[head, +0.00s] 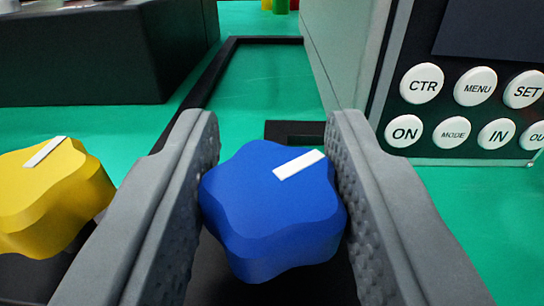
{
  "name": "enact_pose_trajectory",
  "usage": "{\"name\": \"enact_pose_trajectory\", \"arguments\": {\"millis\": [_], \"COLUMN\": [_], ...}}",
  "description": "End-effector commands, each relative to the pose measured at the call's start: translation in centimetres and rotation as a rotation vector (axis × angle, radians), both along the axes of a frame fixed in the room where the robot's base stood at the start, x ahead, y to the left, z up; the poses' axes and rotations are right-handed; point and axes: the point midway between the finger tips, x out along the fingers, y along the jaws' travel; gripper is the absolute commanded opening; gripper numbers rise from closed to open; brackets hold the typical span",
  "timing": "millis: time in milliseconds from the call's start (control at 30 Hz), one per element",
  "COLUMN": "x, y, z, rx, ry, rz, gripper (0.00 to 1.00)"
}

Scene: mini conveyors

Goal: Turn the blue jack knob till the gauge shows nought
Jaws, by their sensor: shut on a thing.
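The blue jack knob (265,215) is a lobed knob with a white pointer mark (299,165) on top. The mark points to the upper right. My gripper (272,180) is shut on the knob, with one grey textured finger on each side of it. The knob's base and shaft are mostly hidden below it. No gauge reading can be made out in this view.
A yellow knob (50,195) with a white mark stands close to my left finger. A grey box with a dark panel and several white buttons (404,131) stands at the right. A black block (100,60) is at the back left. Green surface (265,85) lies between them.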

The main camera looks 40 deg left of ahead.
Motion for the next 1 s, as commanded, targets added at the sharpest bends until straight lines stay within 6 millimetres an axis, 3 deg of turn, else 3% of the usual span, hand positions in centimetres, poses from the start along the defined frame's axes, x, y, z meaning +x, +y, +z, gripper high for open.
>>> {"name": "enact_pose_trajectory", "arguments": {"millis": [133,167,233,267,667,1000], "x": [0.0,0.0,0.0,0.0,-0.6,-5.2], "y": [0.0,0.0,0.0,0.0,-0.6,-4.2], "z": [0.1,0.1,0.1,0.1,0.1,0.0], "rx": [0.0,0.0,0.0,0.0,-0.001,0.0], "ry": [-0.002,-0.002,-0.002,-0.001,-0.001,-0.001], "rz": [0.0,0.0,0.001,0.001,0.0,-0.002], "gripper": [0.11,0.4,0.54,0.56,0.56,0.56]}}
